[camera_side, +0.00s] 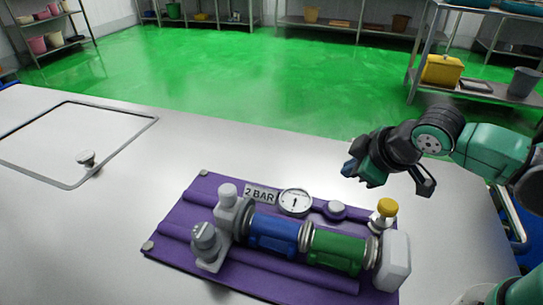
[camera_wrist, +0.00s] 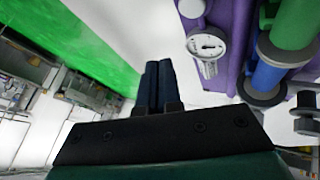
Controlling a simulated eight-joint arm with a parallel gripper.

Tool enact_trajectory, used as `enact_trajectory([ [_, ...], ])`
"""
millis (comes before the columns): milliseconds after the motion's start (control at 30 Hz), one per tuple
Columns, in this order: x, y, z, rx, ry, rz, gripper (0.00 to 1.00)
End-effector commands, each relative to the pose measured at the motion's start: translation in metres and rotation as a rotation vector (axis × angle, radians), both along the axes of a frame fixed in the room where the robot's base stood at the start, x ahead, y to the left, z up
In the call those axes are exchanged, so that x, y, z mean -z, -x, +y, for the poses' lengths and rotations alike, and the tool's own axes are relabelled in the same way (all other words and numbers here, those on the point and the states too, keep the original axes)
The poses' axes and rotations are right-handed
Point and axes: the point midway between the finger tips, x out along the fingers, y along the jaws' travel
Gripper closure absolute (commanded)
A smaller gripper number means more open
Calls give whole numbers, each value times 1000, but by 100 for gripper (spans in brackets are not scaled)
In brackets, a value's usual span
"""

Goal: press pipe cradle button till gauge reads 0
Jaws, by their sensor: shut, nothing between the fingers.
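The purple pipe cradle (camera_side: 180,236) lies on the steel table and holds a blue pipe section (camera_side: 273,233) and a green pipe section (camera_side: 336,250). A round white gauge (camera_side: 295,202) stands at its back edge and also shows in the wrist view (camera_wrist: 206,44); its dark needle is visible, but the reading is too small to tell. A round grey button-like cap (camera_side: 336,209) sits right of the gauge; a grey cap (camera_wrist: 191,8) shows in the wrist view. My gripper (camera_side: 347,170) is shut and empty, above and behind the cradle, apart from it; its dark fingers (camera_wrist: 158,66) show in the wrist view.
A yellow-topped knob (camera_side: 387,207) and a white end block (camera_side: 395,260) stand at the cradle's right. Grey valve fittings (camera_side: 208,243) stand at its left. A "2 BAR" plate (camera_side: 261,194) is left of the gauge. The table left of the cradle is mostly clear.

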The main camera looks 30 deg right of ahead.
Motion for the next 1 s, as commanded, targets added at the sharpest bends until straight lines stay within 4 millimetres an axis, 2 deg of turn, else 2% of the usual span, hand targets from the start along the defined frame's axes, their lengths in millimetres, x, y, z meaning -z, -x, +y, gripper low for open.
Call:
enact_trajectory([
  [200,-22,14,-38,299,-242,11,100],
  [400,-35,25,-55,478,-398,4,100],
  [833,-39,25,-54,522,-432,24,100],
  [1000,-49,17,-43,676,-501,150,100],
])
